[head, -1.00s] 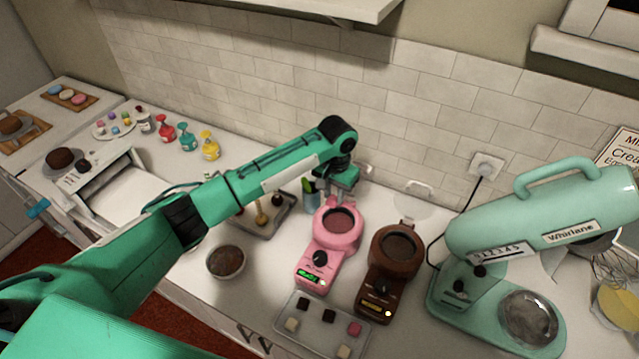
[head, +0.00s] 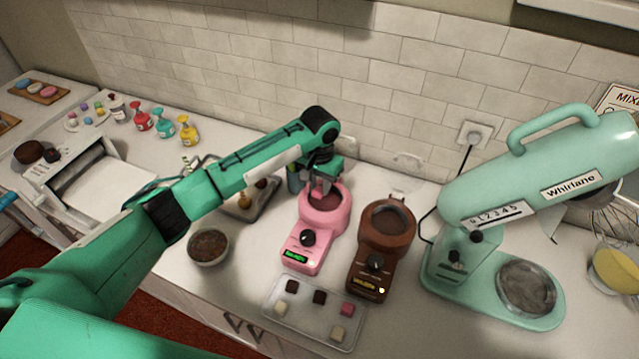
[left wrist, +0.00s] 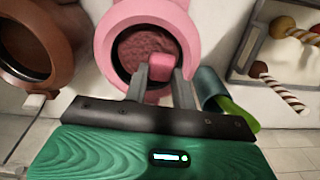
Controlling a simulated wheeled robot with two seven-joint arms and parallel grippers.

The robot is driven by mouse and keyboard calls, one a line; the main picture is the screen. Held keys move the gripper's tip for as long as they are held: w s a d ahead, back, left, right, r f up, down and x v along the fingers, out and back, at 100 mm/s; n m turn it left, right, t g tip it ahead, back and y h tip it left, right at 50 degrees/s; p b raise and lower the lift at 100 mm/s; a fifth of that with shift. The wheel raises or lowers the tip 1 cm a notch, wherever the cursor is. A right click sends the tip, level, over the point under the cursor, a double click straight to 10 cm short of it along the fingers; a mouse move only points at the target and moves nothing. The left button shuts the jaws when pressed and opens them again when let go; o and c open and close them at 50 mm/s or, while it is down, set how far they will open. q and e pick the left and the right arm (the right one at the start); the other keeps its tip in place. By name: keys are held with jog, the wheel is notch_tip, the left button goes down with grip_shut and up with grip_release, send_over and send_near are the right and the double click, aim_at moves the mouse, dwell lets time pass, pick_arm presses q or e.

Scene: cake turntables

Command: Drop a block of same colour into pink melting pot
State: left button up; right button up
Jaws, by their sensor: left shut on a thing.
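The pink melting pot (head: 299,258) stands on the counter, with a reddish-brown mass in its round bowl. My left gripper (head: 322,187) is over the back part of this pot's bowl. In the left wrist view, the gripper (left wrist: 163,85) is shut on a pink block (left wrist: 162,70), held over the bowl opening of the pink pot (left wrist: 110,50). A second pink block (head: 347,309) lies on the clear tray (head: 308,322) in front of the pots. My right gripper is not in view.
A brown melting pot (head: 372,268) stands just right of the pink one. Dark blocks (head: 319,297) and white blocks (head: 337,333) share the tray. A mint mixer (head: 540,175) is at the right, a bowl (head: 208,246) at the left. A tiled wall rises behind.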

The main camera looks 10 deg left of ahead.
pick_arm(q)
jog(key=o, duration=1)
notch_tip(320, 180, up, 14)
jog(key=b, duration=0.4)
jog(key=shift+f, duration=0.1)
